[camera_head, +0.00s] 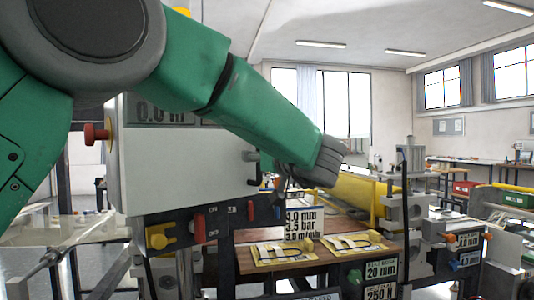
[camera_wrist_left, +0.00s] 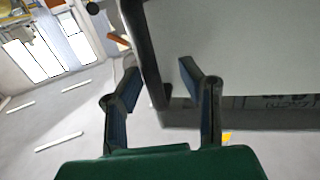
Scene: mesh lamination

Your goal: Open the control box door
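The control box (camera_head: 185,170) is a pale grey cabinet at left centre of the head view, its upper part covered by my green left arm. A small dark handle (camera_head: 252,156) sits near its right edge. My left gripper (camera_head: 282,188) is just right of that edge, its fingers small and partly hidden behind the wrist. In the left wrist view the left gripper (camera_wrist_left: 160,72) is open, fingers apart. The dark edge of a grey panel (camera_wrist_left: 255,45), seemingly the box, shows between and beyond the fingers. I cannot tell whether they touch it. My right gripper is not in view.
A red knob (camera_head: 97,133) sticks out at the box's left. Below are a dark panel with coloured switches (camera_head: 212,222) and a wooden table (camera_head: 325,256) with yellow-marked pieces. A grey metal post assembly (camera_head: 405,200) stands to the right.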

